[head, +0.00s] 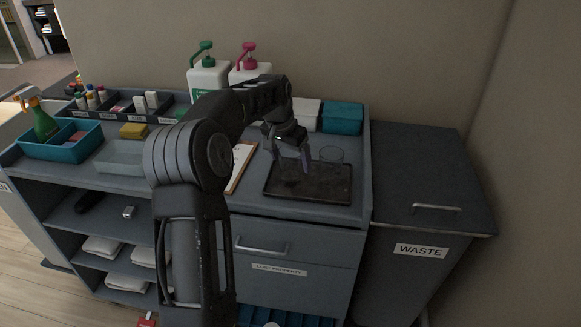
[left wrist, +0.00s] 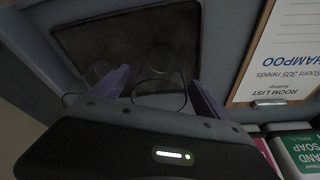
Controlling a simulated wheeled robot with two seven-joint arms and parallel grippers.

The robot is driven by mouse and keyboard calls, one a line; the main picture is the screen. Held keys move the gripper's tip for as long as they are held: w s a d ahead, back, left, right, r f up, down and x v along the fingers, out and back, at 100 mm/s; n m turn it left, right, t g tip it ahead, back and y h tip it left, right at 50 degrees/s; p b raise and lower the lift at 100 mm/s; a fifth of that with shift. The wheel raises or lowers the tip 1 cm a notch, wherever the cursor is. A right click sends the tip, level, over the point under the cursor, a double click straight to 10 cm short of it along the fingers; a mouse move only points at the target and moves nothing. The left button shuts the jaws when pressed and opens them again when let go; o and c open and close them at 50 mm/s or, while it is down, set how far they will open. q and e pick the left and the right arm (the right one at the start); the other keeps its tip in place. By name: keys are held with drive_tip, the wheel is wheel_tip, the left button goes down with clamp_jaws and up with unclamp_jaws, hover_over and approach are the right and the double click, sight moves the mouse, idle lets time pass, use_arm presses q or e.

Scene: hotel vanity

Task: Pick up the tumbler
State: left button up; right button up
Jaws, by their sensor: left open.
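A clear glass tumbler (head: 331,156) stands at the back right of a dark tray (head: 330,197) on the cart top. My left gripper (head: 291,168) is over the tray, to the left of that glass, with its fingers pointing down. In the left wrist view the two purple fingers of my left gripper (left wrist: 162,88) are apart. A clear round glass rim (left wrist: 158,82) shows between them, its lower part hidden by the gripper body. I cannot tell whether this is the same glass. The tray also shows there (left wrist: 125,35). My right gripper is not in view.
A clipboard (head: 240,166) lies left of the tray. Two pump bottles (head: 207,79), white boxes (head: 306,115) and a teal box (head: 343,117) stand behind. Teal and grey bins (head: 60,146) fill the left side. A waste cabinet (head: 420,180) adjoins on the right.

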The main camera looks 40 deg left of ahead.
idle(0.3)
use_arm(q)
drive_tip(key=c, duration=1.6)
